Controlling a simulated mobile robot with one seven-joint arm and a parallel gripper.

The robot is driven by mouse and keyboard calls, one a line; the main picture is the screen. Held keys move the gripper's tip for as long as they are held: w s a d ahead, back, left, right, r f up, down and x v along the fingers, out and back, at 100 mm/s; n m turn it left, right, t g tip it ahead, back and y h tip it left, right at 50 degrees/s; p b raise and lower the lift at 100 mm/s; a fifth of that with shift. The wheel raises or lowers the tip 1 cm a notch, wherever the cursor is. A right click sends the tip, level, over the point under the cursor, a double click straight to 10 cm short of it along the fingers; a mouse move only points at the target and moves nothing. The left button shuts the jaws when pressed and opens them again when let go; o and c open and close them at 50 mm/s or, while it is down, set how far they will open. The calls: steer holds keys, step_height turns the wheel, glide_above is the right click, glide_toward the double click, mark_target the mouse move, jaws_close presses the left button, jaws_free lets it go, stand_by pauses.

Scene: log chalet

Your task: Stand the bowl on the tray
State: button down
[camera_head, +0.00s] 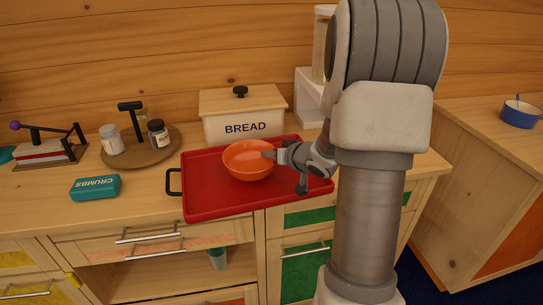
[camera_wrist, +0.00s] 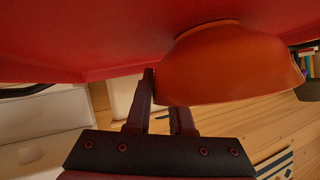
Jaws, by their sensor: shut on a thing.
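The orange bowl (camera_head: 248,161) is upright over the middle of the red tray (camera_head: 206,198), which lies on the wooden counter. My gripper (camera_head: 273,155) is shut on the right side of the bowl's rim. In the wrist view, the bowl (camera_wrist: 228,67) is upside down in the picture, with its base against the red of the tray (camera_wrist: 90,35). The fingers of my gripper (camera_wrist: 164,92) are at its rim. I cannot tell whether the base touches the tray or hangs just above it.
A bread box (camera_head: 243,114) stands just behind the tray. A blue pot (camera_head: 520,113) stands on the right counter. Bare tray surface surrounds the bowl.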

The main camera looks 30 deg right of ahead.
steer(key=c, duration=0.8)
jaws_free()
steer(key=shift+o, duration=0.2)
steer(key=shift+s+r, duration=0.2)
steer(key=shift+r, duration=0.05)
steer(key=p+v, duration=0.3)
steer(key=v, duration=0.8)
steer(key=shift+s+p, duration=0.25)
steer(key=shift+p, duration=0.15)
steer(key=shift+r, duration=0.1)
